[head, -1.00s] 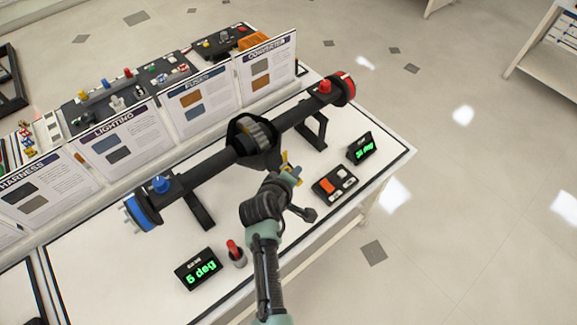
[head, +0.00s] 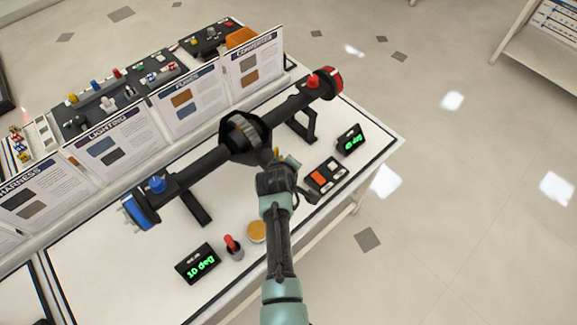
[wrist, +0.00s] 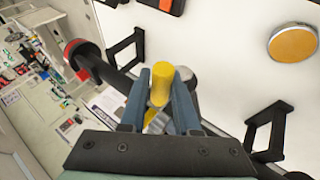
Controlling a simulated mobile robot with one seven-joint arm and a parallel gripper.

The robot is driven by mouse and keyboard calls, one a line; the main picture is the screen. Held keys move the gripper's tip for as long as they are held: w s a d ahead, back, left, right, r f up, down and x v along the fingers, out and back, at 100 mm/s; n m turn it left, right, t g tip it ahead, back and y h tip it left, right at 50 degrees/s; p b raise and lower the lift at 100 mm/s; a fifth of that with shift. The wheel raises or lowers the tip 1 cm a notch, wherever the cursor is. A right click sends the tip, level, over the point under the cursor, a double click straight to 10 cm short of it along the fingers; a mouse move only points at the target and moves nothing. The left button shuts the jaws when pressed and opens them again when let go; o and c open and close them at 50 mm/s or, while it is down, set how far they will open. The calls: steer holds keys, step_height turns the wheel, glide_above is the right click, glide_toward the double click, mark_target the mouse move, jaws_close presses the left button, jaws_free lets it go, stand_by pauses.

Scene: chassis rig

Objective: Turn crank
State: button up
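The black axle rig (head: 212,160) lies across the white table, with a blue hub (head: 141,211) at the left end and a red hub (head: 332,82) at the right end. Grey gears (head: 242,130) show in its open middle housing. The crank's yellow handle (wrist: 161,82) stands between the blue-grey fingers of my gripper (wrist: 160,98) in the wrist view, and they look closed against its sides. In the head view my gripper (head: 282,164) is just in front of the housing and hides most of the crank.
A left display (head: 198,263) and a right display (head: 350,140) show green digits. A red-tipped lever (head: 233,246), an amber disc (head: 257,232) and a button box (head: 326,175) are on the table. Upright signboards (head: 120,140) line the back. The table's front edge is close to my arm.

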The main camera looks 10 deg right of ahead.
steer(key=o, duration=0.4)
steer(key=shift+s+r, duration=0.1)
steer(key=v, duration=1.2)
steer(key=shift+s+a+r+b, duration=0.1)
steer(key=shift+s+r+b, duration=0.15)
steer(key=shift+b, duration=0.1)
